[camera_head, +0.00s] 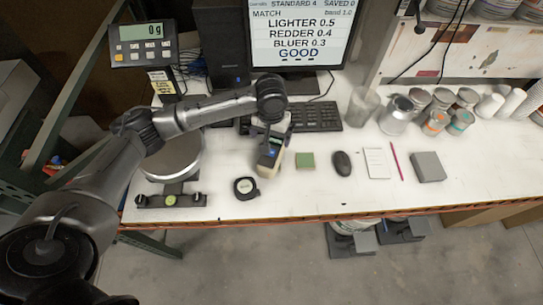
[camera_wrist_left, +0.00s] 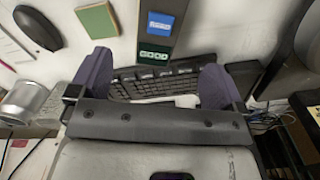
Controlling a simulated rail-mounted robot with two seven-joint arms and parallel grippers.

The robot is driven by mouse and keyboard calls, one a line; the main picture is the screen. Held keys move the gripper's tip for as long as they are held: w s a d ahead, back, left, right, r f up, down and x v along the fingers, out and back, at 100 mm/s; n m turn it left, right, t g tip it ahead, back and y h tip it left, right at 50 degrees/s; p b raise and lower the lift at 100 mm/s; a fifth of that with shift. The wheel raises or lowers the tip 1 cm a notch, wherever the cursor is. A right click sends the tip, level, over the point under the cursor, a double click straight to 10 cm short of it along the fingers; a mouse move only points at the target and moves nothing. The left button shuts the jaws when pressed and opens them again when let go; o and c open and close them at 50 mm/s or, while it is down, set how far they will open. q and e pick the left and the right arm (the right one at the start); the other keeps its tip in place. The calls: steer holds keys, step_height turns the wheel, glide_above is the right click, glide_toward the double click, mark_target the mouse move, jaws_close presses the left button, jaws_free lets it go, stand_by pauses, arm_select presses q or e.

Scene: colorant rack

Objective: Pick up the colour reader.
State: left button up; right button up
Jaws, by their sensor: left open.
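The colour reader (camera_head: 269,158) stands on the white bench in front of the keyboard, a pale and dark handheld device with a small blue screen. In the left wrist view the reader (camera_wrist_left: 160,38) shows a blue panel and a green "GOOD" panel. My left gripper (camera_head: 271,126) is open and empty, just behind and above the reader in the head view. In the left wrist view the fingers of my left gripper (camera_wrist_left: 156,66) stand apart, with the reader's near end between their tips and gaps on both sides. Contact is not visible. My right gripper is not in view.
The keyboard (camera_head: 316,117) lies behind the reader. A green block (camera_head: 305,160), black mouse (camera_head: 342,163) and round tape measure (camera_head: 245,188) lie nearby. A scale (camera_head: 172,157) stands left, under my left arm. A clear beaker (camera_head: 362,107) and several cans stand right.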

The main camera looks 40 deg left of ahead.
mark_target(272, 149)
arm_select(q)
step_height(272, 149, down, 4)
steer(key=shift+r, duration=0.1)
steer(key=shift+f, duration=3.1)
steer(key=shift+r, duration=0.1)
steer(key=c, duration=1.6)
steer(key=shift+o, duration=0.2)
